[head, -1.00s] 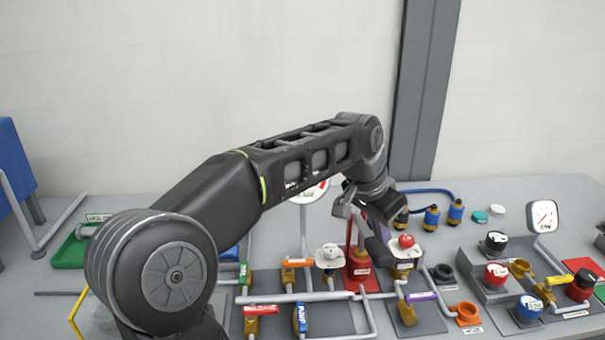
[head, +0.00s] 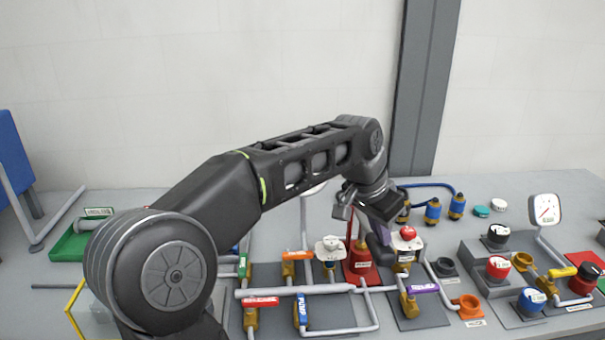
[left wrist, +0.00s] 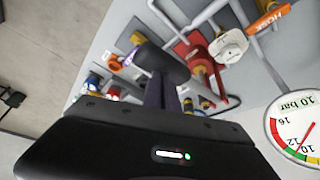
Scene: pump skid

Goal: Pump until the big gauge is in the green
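The big gauge (left wrist: 297,130) shows upside down at the right of the left wrist view, cut by the frame edge. Its dial has red, yellow and green bands, and its red needle lies near the dial's lower part; the exact reading is unclear. In the head view my arm hides most of the gauge (head: 315,189). The red pump body (head: 361,268) stands behind the pipes, with a thin red rod rising from it. My left gripper (head: 364,222) is just above it, beside the rod. Whether its fingers grip anything is unclear. My right gripper is out of view.
A white-and-red knob (head: 407,238) stands close right of the gripper. Pipes with coloured valve handles, including a blue PUMP one (head: 303,312), lie in front. A small gauge (head: 544,210) and several capped fittings are at the right. A green tray (head: 72,246) is at the left.

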